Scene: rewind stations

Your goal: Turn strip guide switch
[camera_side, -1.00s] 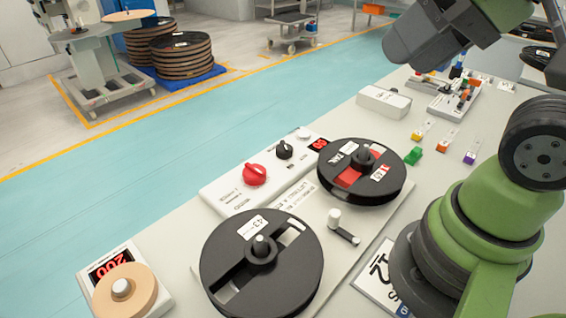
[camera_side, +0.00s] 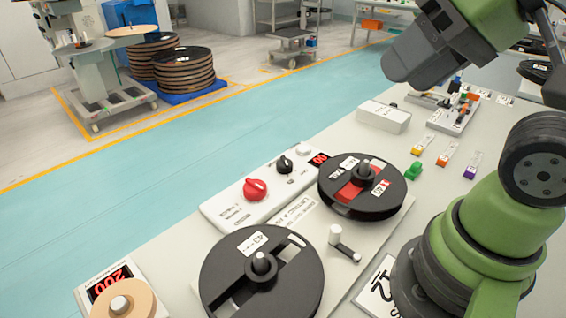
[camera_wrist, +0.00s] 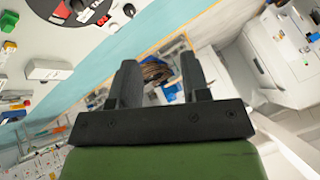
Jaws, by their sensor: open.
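A white control panel (camera_side: 245,205) lies flat on the bench beside two black reels. It carries a red knob (camera_side: 255,189), a black knob (camera_side: 285,164) and a white knob (camera_side: 304,149). The lettering is too small to tell which is the strip guide switch. In the wrist view the red knob (camera_wrist: 78,5) and black knob (camera_wrist: 103,20) show at the top edge. My gripper (camera_wrist: 160,70) is open and empty, its two dark fingers apart. In the side view it is high at the upper right, well away from the panel; its fingers are hard to make out there.
The near reel (camera_side: 262,292) and far reel (camera_side: 362,187) stand close to the panel, with a small crank (camera_side: 345,245) between them. A white box (camera_side: 384,117) and several coloured clips lie further back. A red-digit display (camera_side: 112,284) is at lower left. Air above the panel is clear.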

